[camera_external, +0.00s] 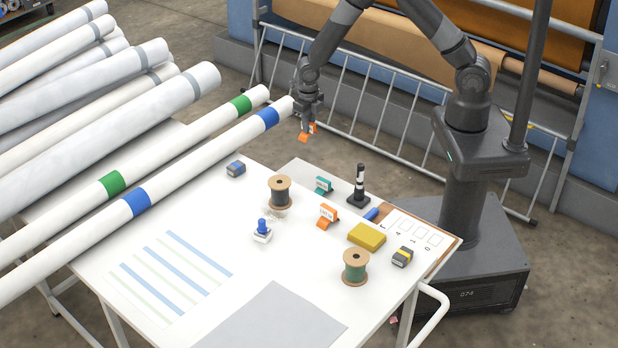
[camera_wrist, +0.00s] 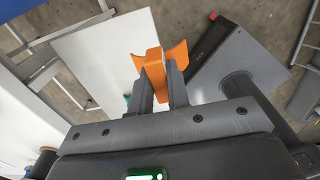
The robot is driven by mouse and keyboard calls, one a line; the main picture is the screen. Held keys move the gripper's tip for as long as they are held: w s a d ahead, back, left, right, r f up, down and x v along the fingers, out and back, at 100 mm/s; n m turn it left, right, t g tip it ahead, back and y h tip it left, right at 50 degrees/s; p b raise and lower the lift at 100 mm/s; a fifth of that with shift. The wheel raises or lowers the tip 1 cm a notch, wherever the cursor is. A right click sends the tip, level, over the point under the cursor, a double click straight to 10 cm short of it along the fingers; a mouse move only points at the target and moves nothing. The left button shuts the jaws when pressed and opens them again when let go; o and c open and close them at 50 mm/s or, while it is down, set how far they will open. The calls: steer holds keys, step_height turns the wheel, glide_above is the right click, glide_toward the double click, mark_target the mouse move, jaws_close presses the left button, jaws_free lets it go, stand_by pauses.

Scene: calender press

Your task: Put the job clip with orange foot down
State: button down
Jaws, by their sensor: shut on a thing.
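My gripper (camera_external: 310,116) is shut on a job clip with an orange foot (camera_external: 305,136) and holds it in the air above the far edge of the white table. In the wrist view, the orange clip (camera_wrist: 152,72) sits between the two fingers of my gripper (camera_wrist: 160,88), its orange part flaring out past the tips. A second orange-footed clip with a white face (camera_external: 327,214) stands on the table, apart from my gripper. A clip with a teal foot (camera_external: 323,185) stands behind it.
A dark spool (camera_external: 280,192), blue-topped stamp (camera_external: 262,231), black-and-white post (camera_external: 359,188), yellow block (camera_external: 367,237) and green spool (camera_external: 356,267) stand on the white table (camera_external: 205,300). Long banded rolls (camera_external: 150,190) lie along its left side. The striped front area is clear of standing objects.

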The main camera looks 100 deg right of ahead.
steer(key=shift+s+d+r, duration=0.25)
steer(key=shift+d, duration=0.05)
steer(key=a+m, duration=0.1)
steer(key=m, duration=0.1)
steer(key=a+m, duration=0.1)
steer(key=m, duration=0.2)
steer(key=shift+s+a, duration=0.15)
steer(key=shift+s, duration=0.05)
steer(key=s+a+m, duration=0.2)
steer(key=a+m, duration=0.7)
steer(key=m, duration=1.3)
steer(key=shift+s+r, duration=0.3)
